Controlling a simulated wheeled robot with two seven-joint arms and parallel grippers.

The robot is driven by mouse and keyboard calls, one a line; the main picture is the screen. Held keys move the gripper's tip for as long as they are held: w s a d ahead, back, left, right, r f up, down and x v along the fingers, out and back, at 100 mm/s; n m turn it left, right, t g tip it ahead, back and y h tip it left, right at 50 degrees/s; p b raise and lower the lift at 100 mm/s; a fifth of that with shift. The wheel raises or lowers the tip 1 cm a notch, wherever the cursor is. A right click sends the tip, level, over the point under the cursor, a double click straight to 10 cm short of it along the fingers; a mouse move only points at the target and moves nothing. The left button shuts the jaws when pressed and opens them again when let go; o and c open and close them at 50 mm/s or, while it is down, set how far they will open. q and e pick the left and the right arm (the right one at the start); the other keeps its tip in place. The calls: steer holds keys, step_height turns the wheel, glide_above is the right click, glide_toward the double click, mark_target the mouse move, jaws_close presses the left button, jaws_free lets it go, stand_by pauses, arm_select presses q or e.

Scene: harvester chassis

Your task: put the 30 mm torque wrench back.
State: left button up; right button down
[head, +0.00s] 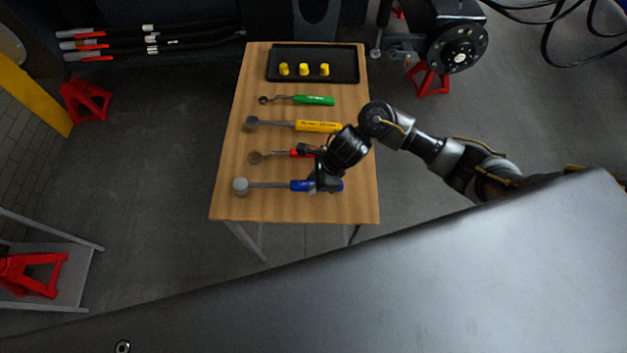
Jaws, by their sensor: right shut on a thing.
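Several torque wrenches lie in a row across a wooden table (235,205), heads to the left and coloured handles to the right. The blue-handled wrench (270,186) is nearest the table's front edge. My right gripper (319,187) is shut on its blue handle, and the fingers hide part of it. I cannot tell whether the wrench touches the table. Behind it are a red-handled wrench (273,156), partly hidden by my right wrist, a yellow-handled wrench (315,126) and a green-handled wrench (312,100). The size labels are too small to read. My left gripper is out of view.
A black tray (345,70) with yellow caps (304,70) stands at the table's far end. A large grey panel (400,290) fills the front. Red stands (86,100) are on the floor. A dark machine with a round hub (457,50) is behind, at right.

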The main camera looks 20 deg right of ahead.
steer(key=c, duration=1.1)
jaws_free()
steer(key=v, duration=1)
steer(key=shift+d+r, duration=0.15)
steer(key=shift+r, duration=0.2)
